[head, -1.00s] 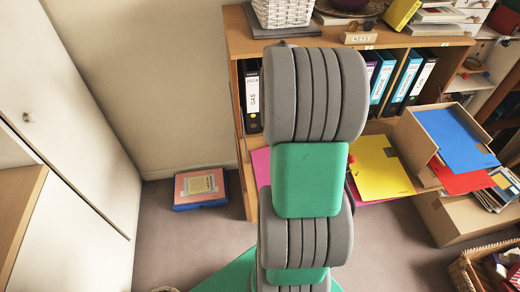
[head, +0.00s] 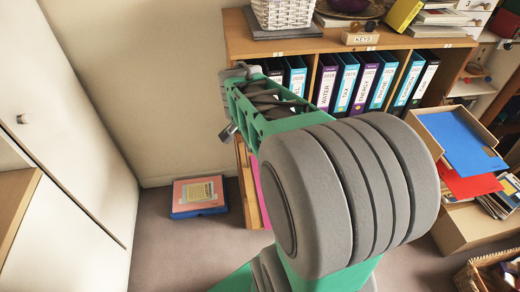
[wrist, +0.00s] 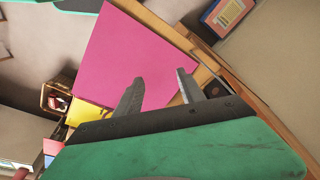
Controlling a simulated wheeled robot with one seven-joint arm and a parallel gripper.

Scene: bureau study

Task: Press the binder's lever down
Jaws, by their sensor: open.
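Several upright binders with white, purple, teal and blue spines stand in the shelf's upper bay, such as a purple one (head: 325,82) and a blue one (head: 384,82) in the head view. No binder lever can be made out in either view. In the wrist view my gripper (wrist: 159,76) has its two grey fingers apart with nothing between them. They point towards a flat pink sheet or folder (wrist: 128,58); I cannot tell whether they touch it. In the head view my arm reaches to the shelf's left end and hides part of that bay; the fingers are not clear there.
The wooden shelf (head: 300,44) carries a white basket (head: 283,13) and a KEYS block (head: 360,38) on top. A cardboard box (head: 455,232) with coloured folders stands at the right. A pink-topped blue case (head: 199,196) lies on the floor, with clear carpet around it.

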